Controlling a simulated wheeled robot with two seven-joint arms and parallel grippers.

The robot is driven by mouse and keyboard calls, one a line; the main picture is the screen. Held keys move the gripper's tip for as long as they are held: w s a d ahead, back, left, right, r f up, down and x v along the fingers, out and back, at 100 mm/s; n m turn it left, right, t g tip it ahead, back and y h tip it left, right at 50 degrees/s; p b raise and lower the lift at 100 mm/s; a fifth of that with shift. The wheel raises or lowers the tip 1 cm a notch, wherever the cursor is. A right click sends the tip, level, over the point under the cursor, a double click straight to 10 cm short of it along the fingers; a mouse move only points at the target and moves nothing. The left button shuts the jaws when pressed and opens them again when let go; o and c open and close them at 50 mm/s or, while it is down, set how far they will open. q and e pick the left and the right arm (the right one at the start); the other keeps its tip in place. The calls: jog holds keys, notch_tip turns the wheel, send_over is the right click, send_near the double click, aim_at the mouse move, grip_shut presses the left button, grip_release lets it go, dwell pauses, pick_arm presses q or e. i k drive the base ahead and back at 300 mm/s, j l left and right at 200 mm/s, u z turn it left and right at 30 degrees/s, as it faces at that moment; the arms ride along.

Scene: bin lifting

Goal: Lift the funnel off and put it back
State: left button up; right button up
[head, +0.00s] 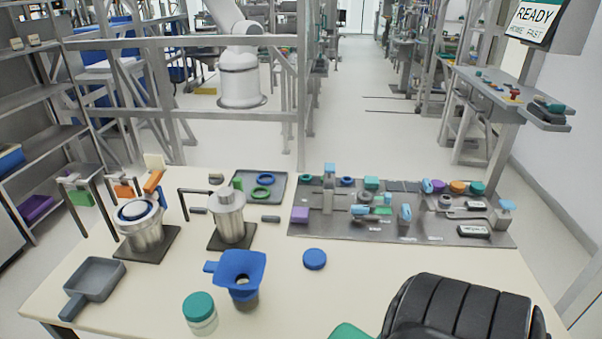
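The container's upper part is hidden by the funnel. A round blue lid (315,259) lies flat on the table to the right of the funnel. A clear jar with a teal lid (199,307) stands in front and to the left of it. Neither of my grippers shows in the head view. Nothing is seen touching the funnel except the container under it.
Two metal canisters on dark bases, the left one (144,230) and the middle one (230,217), stand behind. A grey scoop (94,280) lies at left. A grey mat (340,228) with several small parts covers the back right. A black ribbed shape (461,310) blocks the front right.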

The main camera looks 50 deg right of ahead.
aim_at(235, 265)
jog(key=z, duration=1.2)
